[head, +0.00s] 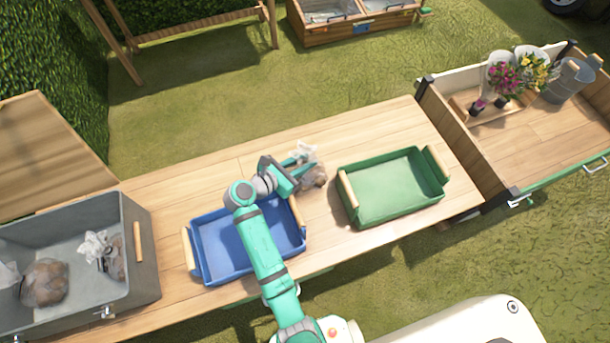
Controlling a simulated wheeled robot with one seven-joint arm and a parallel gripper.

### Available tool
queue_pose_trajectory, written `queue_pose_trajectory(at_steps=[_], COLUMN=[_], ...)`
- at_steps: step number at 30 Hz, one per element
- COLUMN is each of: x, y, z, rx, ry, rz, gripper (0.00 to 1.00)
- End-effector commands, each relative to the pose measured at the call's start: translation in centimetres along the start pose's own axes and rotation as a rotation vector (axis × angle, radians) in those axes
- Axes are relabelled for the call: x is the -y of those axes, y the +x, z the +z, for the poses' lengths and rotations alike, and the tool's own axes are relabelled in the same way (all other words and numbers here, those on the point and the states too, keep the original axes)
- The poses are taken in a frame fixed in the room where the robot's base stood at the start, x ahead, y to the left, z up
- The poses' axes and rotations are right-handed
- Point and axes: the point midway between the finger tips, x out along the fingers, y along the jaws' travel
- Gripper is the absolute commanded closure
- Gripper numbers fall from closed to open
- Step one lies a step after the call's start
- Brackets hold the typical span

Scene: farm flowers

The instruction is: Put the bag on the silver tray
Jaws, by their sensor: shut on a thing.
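My gripper (303,160) is at the middle of the table, beyond the blue tray and left of the green tray. It is shut on a clear plastic bag (315,179) with brown contents. The bag's pale crumpled top shows at the fingers, and the arm hides part of it. I cannot tell whether the bag touches the table. The silver tray (142,215) is the grey, deep-walled one at the far left with a wooden handle. Inside it are a brown bag (45,283) and another clear bag (100,248) by its right wall.
A blue tray (215,243) lies under my arm, between the held bag and the silver tray. An empty green tray (395,190) stands to the right. A wooden cart (540,135) with flowers and a metal bucket adjoins the table's right end.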

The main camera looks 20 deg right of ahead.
Motion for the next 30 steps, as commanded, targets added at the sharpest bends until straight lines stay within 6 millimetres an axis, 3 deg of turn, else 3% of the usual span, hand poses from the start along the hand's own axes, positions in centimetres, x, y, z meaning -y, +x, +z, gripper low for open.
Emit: queue_pose_trajectory(at_steps=[11,16,20,30], x=[-0.1,-0.1,-0.1,-0.1], y=[-0.1,-0.5,-1.3,-4.4], z=[0.2,1.3,3.4,10.8], rx=[0.003,0.004,0.004,0.004], ry=[0.002,0.004,0.008,0.009], rz=[0.001,0.001,0.002,0.003], gripper=[1.0,1.0,1.0,1.0])
